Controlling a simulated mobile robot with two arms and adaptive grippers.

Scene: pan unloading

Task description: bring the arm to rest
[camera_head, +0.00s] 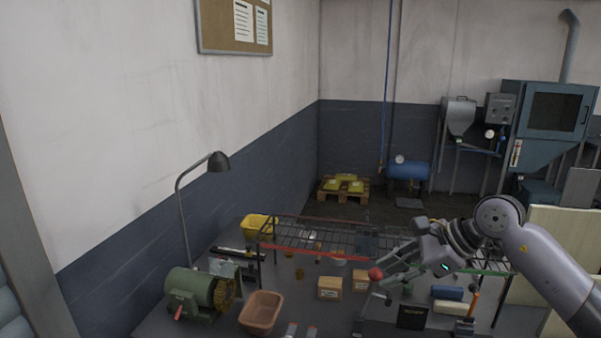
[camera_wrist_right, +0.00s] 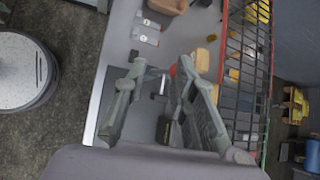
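My right gripper (camera_head: 386,272) hangs over the right part of the workbench in the head view, its arm coming in from the right. In the wrist view the gripper (camera_wrist_right: 162,67) has its two fingers spread apart, with nothing held between them. A red ball knob (camera_head: 375,273) shows just past the fingertips; whether they touch it cannot be told. A brown pan (camera_head: 261,312) stands on the front of the bench, well to the left of the gripper, and is partly visible at the top of the wrist view (camera_wrist_right: 168,5). My left gripper is not in view.
A wire rack (camera_head: 335,237) runs along the bench's back. A green motor (camera_head: 190,292) and a lamp (camera_head: 218,162) stand at left. Small cardboard boxes (camera_head: 330,287), a yellow bin (camera_head: 257,226) and a blue roll (camera_head: 447,292) are also on the bench. The space above the bench's left half is mostly open.

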